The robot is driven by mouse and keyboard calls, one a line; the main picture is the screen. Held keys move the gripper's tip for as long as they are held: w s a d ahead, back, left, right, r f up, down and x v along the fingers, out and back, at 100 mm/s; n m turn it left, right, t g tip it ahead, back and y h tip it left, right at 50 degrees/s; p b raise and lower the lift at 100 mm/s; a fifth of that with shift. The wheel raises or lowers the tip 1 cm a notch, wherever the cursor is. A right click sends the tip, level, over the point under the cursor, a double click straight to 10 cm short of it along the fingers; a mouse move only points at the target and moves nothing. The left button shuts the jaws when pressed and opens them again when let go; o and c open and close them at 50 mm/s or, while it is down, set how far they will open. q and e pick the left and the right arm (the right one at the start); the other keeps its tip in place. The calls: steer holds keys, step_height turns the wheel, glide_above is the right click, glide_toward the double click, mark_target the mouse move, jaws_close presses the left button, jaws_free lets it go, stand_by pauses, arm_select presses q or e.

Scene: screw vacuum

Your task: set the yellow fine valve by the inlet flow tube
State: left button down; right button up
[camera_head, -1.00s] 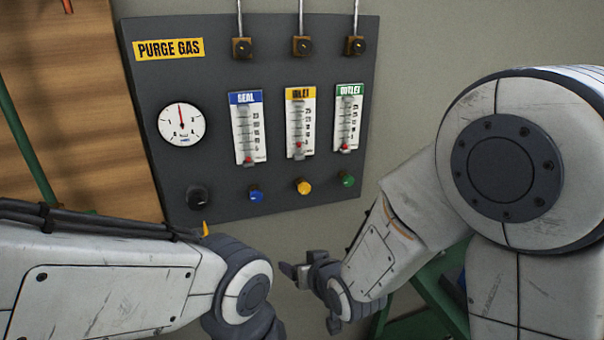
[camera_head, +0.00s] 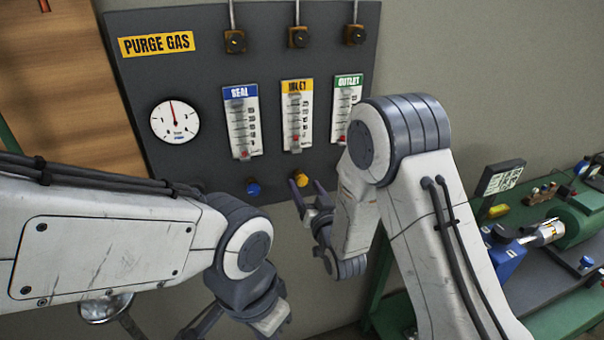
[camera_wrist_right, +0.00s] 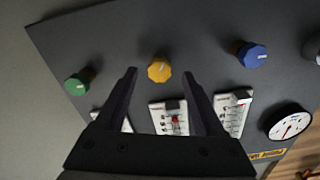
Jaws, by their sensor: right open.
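The yellow fine valve (camera_head: 301,181) is a round knob low on the dark purge gas panel, below the inlet flow tube (camera_head: 297,115) with its yellow label. The tube's red float sits near the bottom of its scale. My right gripper (camera_head: 306,190) is open in front of the yellow valve. In the right wrist view the valve (camera_wrist_right: 159,70) appears between the open fingertips (camera_wrist_right: 160,73); I see no contact, and the depth gap is unclear. The inlet tube (camera_wrist_right: 172,118) shows between the fingers there. My left gripper (camera_head: 235,318) is low in the head view, its jaws unclear.
The blue knob (camera_head: 253,188) is left of the yellow one; the green knob (camera_wrist_right: 79,82) shows in the wrist view but is hidden by my right arm in the head view. A round gauge (camera_head: 175,121) is at left. A green bench (camera_head: 545,325) with equipment stands at right.

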mark_target(302, 182)
steer(key=shift+p+x, duration=0.55)
steer(key=shift+x, duration=1.4)
jaws_close()
steer(key=shift+f+n+b, duration=0.2)
steer(key=shift+n+b, duration=0.4)
steer(key=shift+b, duration=0.5)
steer(key=n+b, duration=0.7)
steer(key=shift+b, duration=0.35)
steer(key=shift+r+n+b, duration=0.15)
steer(key=shift+n+b, duration=1.4)
steer(key=shift+n, duration=0.25)
